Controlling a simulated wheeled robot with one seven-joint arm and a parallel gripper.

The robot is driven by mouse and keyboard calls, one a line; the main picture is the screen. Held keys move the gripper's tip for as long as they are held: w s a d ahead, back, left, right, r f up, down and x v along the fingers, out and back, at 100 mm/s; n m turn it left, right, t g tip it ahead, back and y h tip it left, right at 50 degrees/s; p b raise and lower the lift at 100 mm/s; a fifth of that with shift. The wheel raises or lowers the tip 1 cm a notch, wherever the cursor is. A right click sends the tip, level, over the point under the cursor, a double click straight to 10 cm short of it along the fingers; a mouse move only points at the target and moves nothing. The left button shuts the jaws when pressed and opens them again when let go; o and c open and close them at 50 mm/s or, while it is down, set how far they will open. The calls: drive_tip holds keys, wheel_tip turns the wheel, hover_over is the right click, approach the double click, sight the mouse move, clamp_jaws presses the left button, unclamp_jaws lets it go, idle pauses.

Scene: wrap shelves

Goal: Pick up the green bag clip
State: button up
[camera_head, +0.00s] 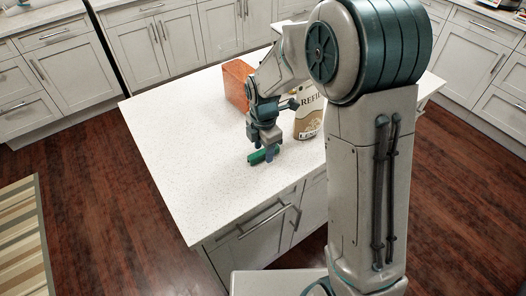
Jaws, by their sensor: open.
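The green bag clip (257,157) lies on the white speckled countertop of the island, near its front right part. My gripper (265,150) points down right at the clip, with its fingers close to or around the clip's right part. The jaws are open. I cannot tell whether the fingers touch the clip. The gripper hides a part of the clip.
An orange-brown box (236,84) stands behind my gripper on the island (180,130). A white and brown bag with lettering (309,112) stands just right of the gripper. The countertop to the left is clear. Grey cabinets line the back.

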drive_tip(key=shift+f, duration=0.3)
clamp_jaws()
drive_tip(key=shift+r, duration=0.15)
